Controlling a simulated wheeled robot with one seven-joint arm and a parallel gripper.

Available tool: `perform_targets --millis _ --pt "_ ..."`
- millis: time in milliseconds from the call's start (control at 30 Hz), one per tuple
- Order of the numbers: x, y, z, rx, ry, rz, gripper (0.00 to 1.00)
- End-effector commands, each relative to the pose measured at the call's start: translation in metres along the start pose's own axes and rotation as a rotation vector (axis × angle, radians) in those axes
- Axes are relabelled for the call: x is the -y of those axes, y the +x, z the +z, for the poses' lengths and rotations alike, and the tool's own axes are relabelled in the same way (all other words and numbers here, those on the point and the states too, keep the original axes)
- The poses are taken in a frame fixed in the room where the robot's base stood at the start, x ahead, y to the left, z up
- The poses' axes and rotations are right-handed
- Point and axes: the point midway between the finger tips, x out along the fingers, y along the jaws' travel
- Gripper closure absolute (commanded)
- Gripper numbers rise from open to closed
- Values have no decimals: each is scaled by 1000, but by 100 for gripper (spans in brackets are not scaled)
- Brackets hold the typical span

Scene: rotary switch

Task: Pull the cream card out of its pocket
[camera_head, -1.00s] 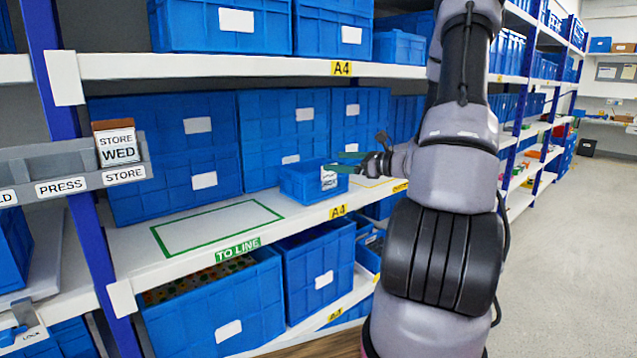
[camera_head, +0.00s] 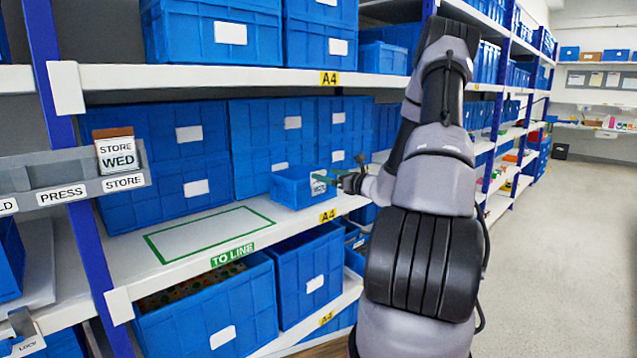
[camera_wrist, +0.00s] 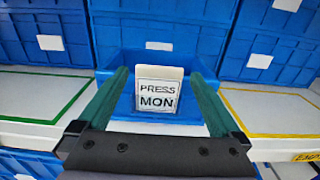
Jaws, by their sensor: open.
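In the wrist view, the cream card (camera_wrist: 157,95) reads "PRESS MON" and stands upright at the front of a small blue bin (camera_wrist: 190,66). Its cream top edge shows above the white lettered face; the pocket itself is hard to make out. My gripper (camera_wrist: 160,80) is open, with one green finger on each side of the card and a gap on both sides. In the head view, my gripper (camera_head: 335,174) is at the front of the small blue bin (camera_head: 293,187) on the shelf. The card's label (camera_head: 318,185) shows there only small and partly.
A grey rail (camera_head: 70,178) on the left holds a brown-topped card (camera_head: 115,150) reading "STORE WED". A green outlined area (camera_head: 210,232) left of the small bin is empty. Large blue bins (camera_head: 190,160) stand behind, and an upper shelf (camera_head: 250,78) runs above.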

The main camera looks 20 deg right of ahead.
Motion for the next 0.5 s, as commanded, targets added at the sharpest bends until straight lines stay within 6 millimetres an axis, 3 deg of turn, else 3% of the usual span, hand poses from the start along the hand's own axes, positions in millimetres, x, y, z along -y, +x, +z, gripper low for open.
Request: perform_targets --millis 167,433,500 --pt "0 21 1 1 -1 1 0" --pt "0 24 1 0 -1 0 0" --pt "0 24 1 1 -1 0 27"
